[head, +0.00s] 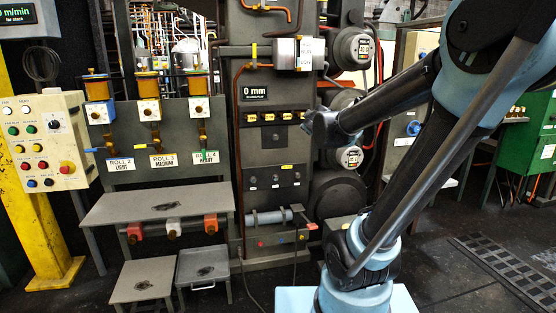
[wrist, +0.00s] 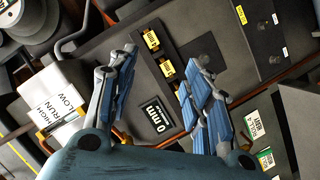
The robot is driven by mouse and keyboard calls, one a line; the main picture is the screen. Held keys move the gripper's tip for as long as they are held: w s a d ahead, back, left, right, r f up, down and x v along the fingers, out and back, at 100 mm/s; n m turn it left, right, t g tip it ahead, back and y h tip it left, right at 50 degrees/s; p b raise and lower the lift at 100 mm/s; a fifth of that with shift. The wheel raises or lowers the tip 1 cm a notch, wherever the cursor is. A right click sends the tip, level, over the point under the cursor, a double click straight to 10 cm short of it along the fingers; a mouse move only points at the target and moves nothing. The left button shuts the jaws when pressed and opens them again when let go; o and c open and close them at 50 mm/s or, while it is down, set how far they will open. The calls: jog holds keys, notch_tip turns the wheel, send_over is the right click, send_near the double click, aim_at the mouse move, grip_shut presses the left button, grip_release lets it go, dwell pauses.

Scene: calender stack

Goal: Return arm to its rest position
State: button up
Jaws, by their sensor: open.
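My arm, blue-grey and black, rises from its base at the right of the head view and bends over toward the machine.
A control box with buttons (head: 42,140) stands at the left. Next to it are a roll-labelled station (head: 160,180), a grey table (head: 155,205) and low stools (head: 143,278). A green cabinet (head: 525,150) and a floor grate (head: 510,262) are at the right.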

jog(key=s+d+f+m+g+h, duration=0.1)
jog(key=s+d+f+m+g, duration=0.35)
jog(key=s+f, duration=0.55)
jog(key=s+d+f+m+g+h, duration=0.1)
jog(key=s+d+f+m+g, duration=0.3)
jog(key=s+f, duration=0.65)
jog(key=s+a+f+g+y, duration=0.1)
jog(key=s+f+g, duration=0.1)
jog(key=s, duration=0.4)
jog(key=s+a+f+g+y, duration=0.1)
jog(key=s+f+g, duration=0.1)
jog(key=s, duration=0.5)
jog(key=shift+s+a+f+m+g+y, duration=0.25)
jog(key=shift+a+m+g+y, duration=0.1)
jog(key=shift+m, duration=0.1)
jog(key=shift+c, duration=1.4)
